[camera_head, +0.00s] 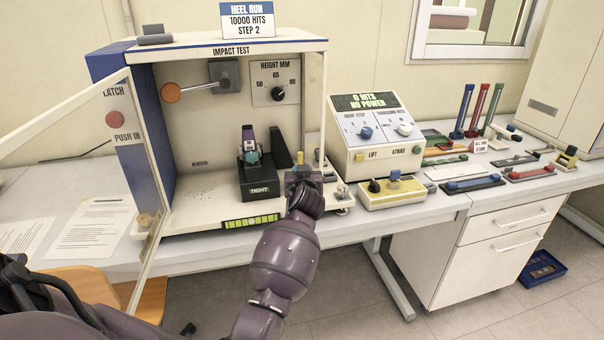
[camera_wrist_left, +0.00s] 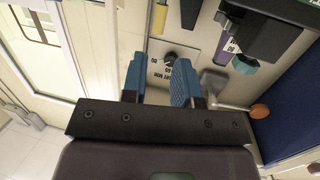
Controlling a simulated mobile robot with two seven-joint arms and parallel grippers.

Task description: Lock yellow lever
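My right gripper is not in view.
A dark clamp block (camera_head: 260,188) marked TIGHT is left of the lever. The cabinet door (camera_head: 70,128) stands open at left. An orange-ended hammer (camera_head: 171,93) hangs inside. A control box (camera_head: 378,140) and yellow switch box (camera_head: 391,194) stand right of the cabinet.

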